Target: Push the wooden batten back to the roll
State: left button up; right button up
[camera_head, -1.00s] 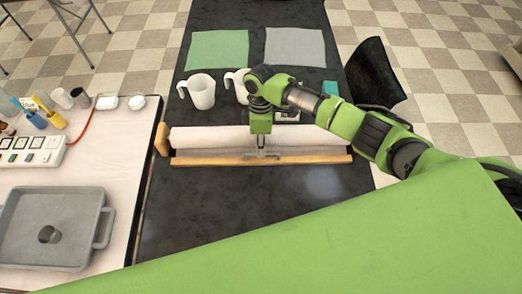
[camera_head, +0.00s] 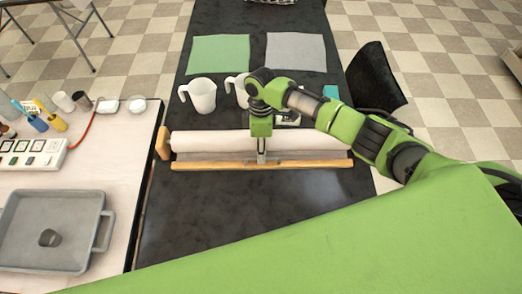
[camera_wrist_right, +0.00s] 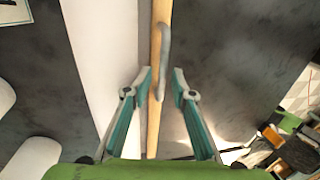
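The white roll (camera_head: 210,141) lies across the dark table. The long, thin wooden batten (camera_head: 215,166) lies parallel along its near side, with a strip of pale sheet between them. My right gripper (camera_head: 261,158) is down over the middle of the batten. In the right wrist view, the batten (camera_wrist_right: 155,120) runs up the picture between the two parted fingertips of this gripper (camera_wrist_right: 161,75). A curved grey handle (camera_wrist_right: 165,45) shows on the batten just beyond the tips. Whether a finger touches the batten cannot be told. My left gripper is not in view.
Two white jugs (camera_head: 199,95) (camera_head: 238,90) stand behind the roll, with a green sheet (camera_head: 220,55) and a grey sheet (camera_head: 296,52) farther back. A side table at left holds a grey tray (camera_head: 97,240) and a power strip (camera_head: 35,158). The dark table is clear in front of the batten.

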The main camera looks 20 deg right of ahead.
notch_tip(320, 180, up, 8)
jog(key=w, duration=0.1)
jog(key=shift+w+d, duration=0.2)
jog(key=shift+w, duration=0.1)
jog(key=shift+f, duration=0.15)
dwell(0.4)
